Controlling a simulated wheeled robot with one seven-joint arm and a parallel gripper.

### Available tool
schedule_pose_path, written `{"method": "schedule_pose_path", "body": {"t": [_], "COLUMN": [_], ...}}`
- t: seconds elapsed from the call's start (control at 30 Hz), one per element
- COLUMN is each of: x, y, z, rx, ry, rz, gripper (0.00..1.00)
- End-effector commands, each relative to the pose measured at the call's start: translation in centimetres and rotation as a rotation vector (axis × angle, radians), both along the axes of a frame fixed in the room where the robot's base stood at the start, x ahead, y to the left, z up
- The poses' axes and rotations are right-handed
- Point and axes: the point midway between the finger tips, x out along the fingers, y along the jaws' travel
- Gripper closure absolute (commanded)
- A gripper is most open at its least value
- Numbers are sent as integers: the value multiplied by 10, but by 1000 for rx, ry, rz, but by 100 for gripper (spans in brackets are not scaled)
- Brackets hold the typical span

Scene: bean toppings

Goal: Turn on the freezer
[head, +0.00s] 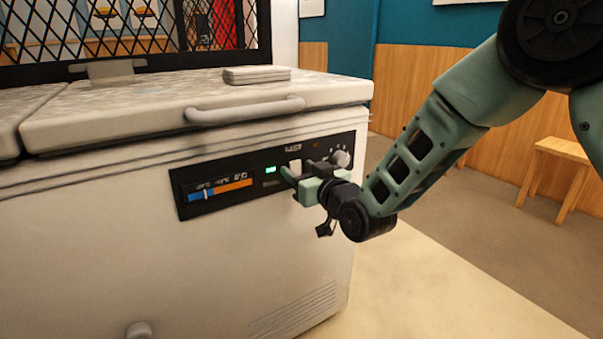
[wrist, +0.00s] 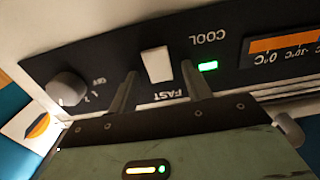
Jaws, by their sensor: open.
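The freezer (head: 120,250) is a white chest with a black control panel (head: 262,195) on its front. The panel has a white rocker switch (wrist: 157,64) between the words COOL and FAST, a round knob (wrist: 68,88) and a lit green light (wrist: 207,66). My gripper (head: 298,174) is at the panel with its jaws open. In the wrist view its two fingers stand on either side of the switch, one toward the knob and one toward the green light. Nothing is held. I cannot tell whether the fingertips touch the panel.
The freezer's lid (head: 150,108) is closed, with a handle (head: 245,110) above the panel. A temperature strip (head: 220,190) is left of the green light. A black mesh screen (head: 130,35) stands behind. A wooden stool (head: 568,160) is at the right; the floor between is clear.

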Motion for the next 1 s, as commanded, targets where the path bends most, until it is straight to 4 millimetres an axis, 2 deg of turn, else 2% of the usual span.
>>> {"method": "schedule_pose_path", "body": {"t": [0.2, 0.23, 0.37, 0.4, 0.67, 1.0], "x": [0, 0, 0, 0, 0, 0], "y": [0, 0, 0, 0, 0, -1], "z": [0, 0, 0, 0, -6, -11], "rx": [0, 0, 0, 0, 21, 117], "ry": [0, 0, 0, 0, -31, -175], "rz": [0, 0, 0, 0, 0, 0], "gripper": [51, 56, 93, 96, 96, 96]}}
